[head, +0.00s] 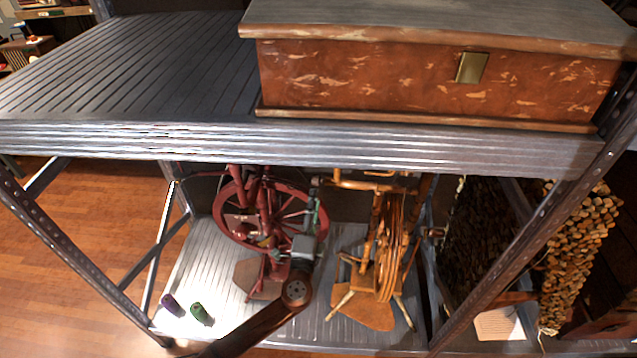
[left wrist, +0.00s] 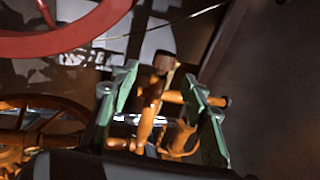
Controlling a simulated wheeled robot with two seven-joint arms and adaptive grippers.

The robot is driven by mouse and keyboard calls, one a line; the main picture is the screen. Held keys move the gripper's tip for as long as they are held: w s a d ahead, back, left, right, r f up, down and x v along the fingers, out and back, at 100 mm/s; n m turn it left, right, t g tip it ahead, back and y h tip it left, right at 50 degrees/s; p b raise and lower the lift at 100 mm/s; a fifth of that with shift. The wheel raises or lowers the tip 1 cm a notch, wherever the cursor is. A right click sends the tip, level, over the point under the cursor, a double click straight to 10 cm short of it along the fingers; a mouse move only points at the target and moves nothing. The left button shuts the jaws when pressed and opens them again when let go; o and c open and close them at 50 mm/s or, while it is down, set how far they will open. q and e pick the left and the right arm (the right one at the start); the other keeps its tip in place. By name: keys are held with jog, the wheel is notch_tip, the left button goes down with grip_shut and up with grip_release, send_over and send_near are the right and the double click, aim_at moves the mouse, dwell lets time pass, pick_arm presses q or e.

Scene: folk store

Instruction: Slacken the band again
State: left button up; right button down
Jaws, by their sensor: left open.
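A dark red spinning wheel (head: 272,200) stands on the lower shelf. Its red rim (left wrist: 70,38) fills the upper left of the left wrist view. My left gripper (head: 315,195) reaches in at the red wheel's right side. In the left wrist view its green-padded fingers (left wrist: 161,76) are open on either side of an upright wooden peg (left wrist: 150,108) with a dark, rounded top. I cannot tell whether they touch it. A thin pale cord (left wrist: 180,22) runs above the fingers; I cannot tell whether it is the band. My right gripper is not in view.
An orange-brown spinning wheel (head: 388,245) stands close to the right. The upper shelf edge (head: 300,145) hangs over both wheels, with a reddish chest (head: 420,85) on it. Purple (head: 172,305) and green (head: 201,314) spools stand at the lower shelf's front left.

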aim_at(317, 185)
pick_arm(q)
jog(key=shift+w+r, duration=0.25)
jog(key=shift+w, duration=0.05)
jog(key=b+x, duration=0.1)
jog(key=x, duration=0.5)
jog(key=shift+a, duration=0.1)
jog(key=shift+w+r, duration=0.1)
jog(key=shift+w, duration=0.4)
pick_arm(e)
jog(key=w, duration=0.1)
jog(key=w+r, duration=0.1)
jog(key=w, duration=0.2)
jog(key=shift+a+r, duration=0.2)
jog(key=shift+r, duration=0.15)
pick_arm(q)
grip_shut()
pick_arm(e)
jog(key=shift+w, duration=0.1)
